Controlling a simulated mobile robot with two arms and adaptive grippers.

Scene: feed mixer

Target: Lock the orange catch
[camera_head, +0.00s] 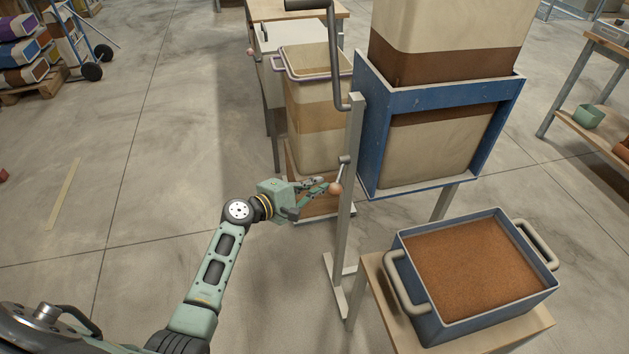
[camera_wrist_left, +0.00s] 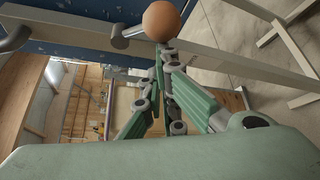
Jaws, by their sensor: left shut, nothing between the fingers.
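The orange catch shows as an orange ball knob (camera_head: 335,188) on a short grey lever, mounted on the upright post beside the blue hopper frame. The lever slants down from its pivot to the knob. In the left wrist view the orange knob (camera_wrist_left: 161,21) is at the top, just beyond the fingertips, with its lever running to the left. My left gripper (camera_head: 325,185) is shut and empty, its tips right at the knob's left side. In the left wrist view the fingers (camera_wrist_left: 166,52) meet below the knob. I cannot tell whether they touch it. My right gripper is not in view.
A crank handle (camera_head: 335,60) rises above the post (camera_head: 347,220). A blue tray (camera_head: 415,333) of brown feed stands on a wooden table at the lower right.

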